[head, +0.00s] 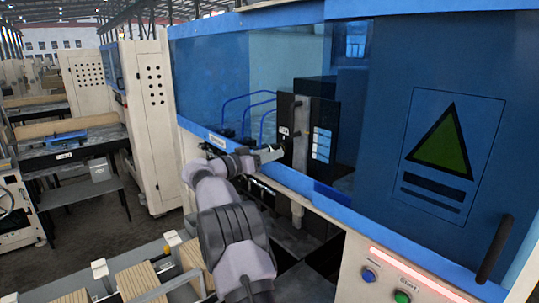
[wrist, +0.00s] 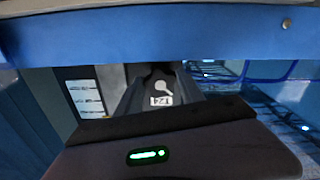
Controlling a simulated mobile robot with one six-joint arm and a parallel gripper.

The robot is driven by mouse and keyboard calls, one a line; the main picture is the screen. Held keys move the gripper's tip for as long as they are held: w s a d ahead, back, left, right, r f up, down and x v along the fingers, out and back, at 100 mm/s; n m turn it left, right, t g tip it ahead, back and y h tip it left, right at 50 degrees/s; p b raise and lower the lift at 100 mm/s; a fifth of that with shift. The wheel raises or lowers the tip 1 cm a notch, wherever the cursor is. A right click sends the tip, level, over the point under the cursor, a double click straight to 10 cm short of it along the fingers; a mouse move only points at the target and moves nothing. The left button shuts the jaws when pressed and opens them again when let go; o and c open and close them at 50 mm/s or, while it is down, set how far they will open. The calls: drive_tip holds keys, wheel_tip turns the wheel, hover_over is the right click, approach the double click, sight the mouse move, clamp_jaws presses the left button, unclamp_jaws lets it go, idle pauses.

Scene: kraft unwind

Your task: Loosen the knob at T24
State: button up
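A label reading T24 (wrist: 161,101) shows in the middle of the wrist view, on a grey face below a pale round shape with a short stem (wrist: 163,87). I cannot tell whether that shape is the knob itself or a printed sign. Dark slanted parts flank it on both sides. In the head view my gripper (head: 272,153) reaches through the machine's opening, close to the front of a black unit (head: 291,128) with a small white label. The fingertips are too small and dark to show whether they are apart or hold anything.
A blue machine edge (wrist: 150,36) crosses the top of the wrist view, close by. A blue door (head: 440,120) stands right.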

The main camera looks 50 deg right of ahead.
drive_tip(key=c, duration=0.3)
drive_tip(key=n+b, duration=0.2)
drive_tip(key=n, duration=0.1)
drive_tip(key=shift+s, duration=0.1)
drive_tip(key=shift+c, duration=0.2)
drive_tip(key=o, duration=1.4)
